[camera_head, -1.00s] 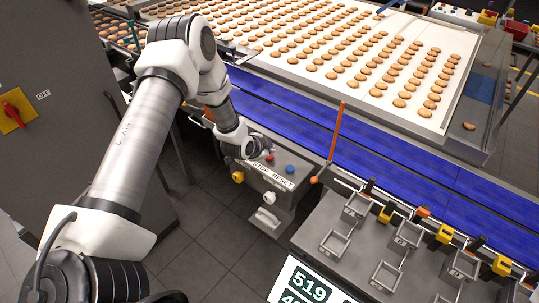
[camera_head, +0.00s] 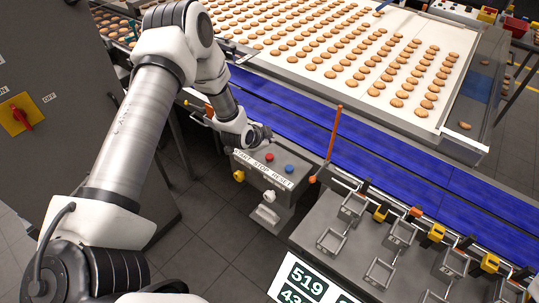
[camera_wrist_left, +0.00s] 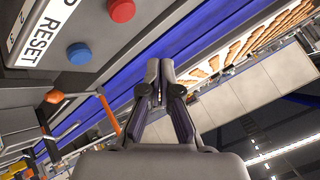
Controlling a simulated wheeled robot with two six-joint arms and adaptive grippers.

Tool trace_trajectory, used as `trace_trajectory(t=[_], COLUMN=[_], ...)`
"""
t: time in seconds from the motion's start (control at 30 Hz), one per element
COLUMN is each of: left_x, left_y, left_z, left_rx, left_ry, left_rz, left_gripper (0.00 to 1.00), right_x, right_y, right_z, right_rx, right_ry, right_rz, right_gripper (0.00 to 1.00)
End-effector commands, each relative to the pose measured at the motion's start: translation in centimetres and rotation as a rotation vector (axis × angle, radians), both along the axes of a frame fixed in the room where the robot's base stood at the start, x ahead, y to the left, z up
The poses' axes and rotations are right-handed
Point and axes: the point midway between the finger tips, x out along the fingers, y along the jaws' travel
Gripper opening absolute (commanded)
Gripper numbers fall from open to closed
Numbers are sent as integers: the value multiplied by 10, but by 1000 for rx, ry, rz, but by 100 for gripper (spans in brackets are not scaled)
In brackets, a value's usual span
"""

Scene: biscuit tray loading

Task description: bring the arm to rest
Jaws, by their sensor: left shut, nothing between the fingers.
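My left arm reaches in from the left of the head view. Its gripper (camera_head: 264,134) hovers by the far edge of the grey button box (camera_head: 262,191), between it and the blue conveyor. In the left wrist view the two fingers (camera_wrist_left: 159,78) are together with nothing between them, clear of the buttons. The box has a red button (camera_head: 269,157), a blue button (camera_head: 289,169) and a START STOP RESET label. The red button (camera_wrist_left: 121,10) and blue button (camera_wrist_left: 79,54) also show in the left wrist view. My right gripper is not in view.
The blue conveyor (camera_head: 400,185) runs behind the box. Beyond it lies a white sheet (camera_head: 425,115) with many biscuits. An orange post (camera_head: 334,134) stands right of the box. A grey fixture table (camera_head: 345,255) is at the lower right. A grey cabinet (camera_head: 55,60) stands left.

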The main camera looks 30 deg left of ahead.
Motion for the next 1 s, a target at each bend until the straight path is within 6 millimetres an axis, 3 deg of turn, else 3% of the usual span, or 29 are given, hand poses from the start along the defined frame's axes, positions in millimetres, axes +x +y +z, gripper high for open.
trace_trajectory(t=[0.5,0.6,0.67,0.73,0.9,1.0], left_x=[-1,-13,-32,-69,-185,-245], left_y=[-1,-11,-27,-52,-105,-123], left_z=[-1,-11,-25,-47,-90,-99], left_rx=[-1,-32,-76,-148,-300,-338], left_ry=[2,34,83,171,426,544], left_rz=[0,15,43,101,322,450], left_gripper=[0,0,0,0,0,0], right_x=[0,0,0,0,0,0], right_y=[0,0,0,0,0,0], right_z=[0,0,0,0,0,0], right_rx=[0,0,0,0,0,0], right_ry=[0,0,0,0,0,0], right_rz=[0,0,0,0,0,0], right_gripper=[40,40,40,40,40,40])
